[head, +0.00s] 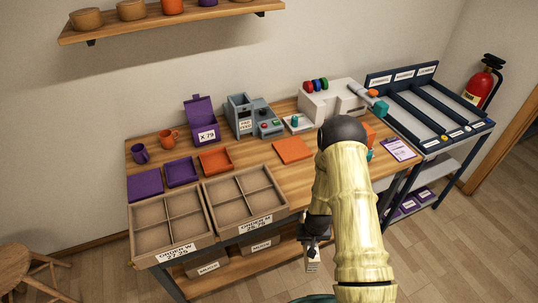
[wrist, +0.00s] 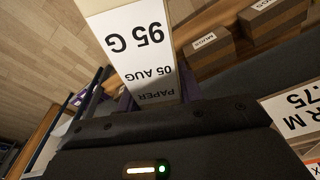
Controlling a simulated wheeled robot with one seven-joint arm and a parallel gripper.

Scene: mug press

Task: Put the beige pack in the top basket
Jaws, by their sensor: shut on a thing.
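My gripper (head: 314,242) is shut on the beige pack (head: 313,262), which hangs below it in front of the table's front edge. In the wrist view the pack (wrist: 140,45) fills the upper middle, with a white label reading 95 G, 05 AUG and PAPER. The dark gripper body (wrist: 160,145) lies below it, and the fingertips are mostly hidden. I cannot make out a basket for certain in either view.
Two divided trays (head: 205,205) with order labels stand at the table's front left. Labelled boxes (head: 262,244) sit on the shelf below. Orange and purple trays, mugs and machines occupy the tabletop. A dark slotted rack (head: 430,100) stands right. Floor at lower right is clear.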

